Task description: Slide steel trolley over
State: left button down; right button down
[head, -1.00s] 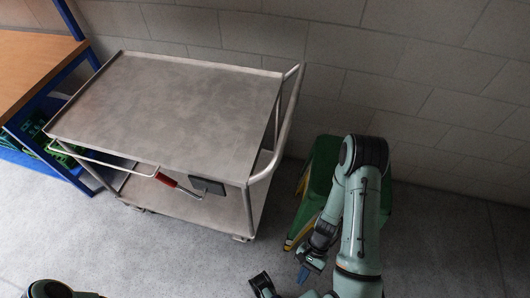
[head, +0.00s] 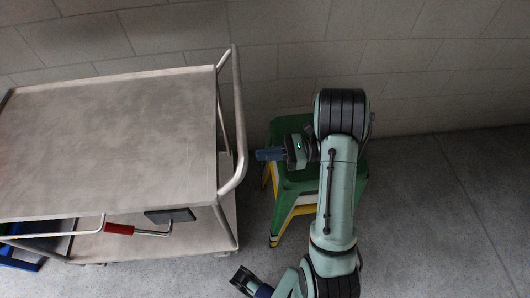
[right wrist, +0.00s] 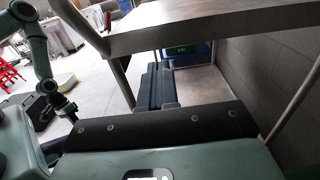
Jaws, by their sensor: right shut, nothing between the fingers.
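The steel trolley (head: 110,140) stands at the left in the head view, with a flat, empty top and a lower shelf (head: 160,237). Its bent tube handle (head: 238,130) rises at its right end. My right gripper (head: 262,154) is shut and empty, pointing left just right of that handle, with a small gap visible. In the right wrist view its dark blue fingers (right wrist: 155,88) point under the trolley's top (right wrist: 215,18). A teal arm of mine shows at the left of that view, but I cannot make out its jaws.
A green step stool (head: 287,184) with yellow legs stands under my right forearm, right of the trolley. A red-gripped lever (head: 119,229) and black pad are at the trolley's near side. A block wall (head: 420,70) runs behind. Grey floor (head: 440,220) is clear at the right.

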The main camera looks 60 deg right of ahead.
pick_arm(q)
jog(key=shift+f, duration=0.1)
pick_arm(e)
jog(key=x, duration=1)
jog(key=shift+w, duration=0.2)
jog(key=shift+a, duration=0.15)
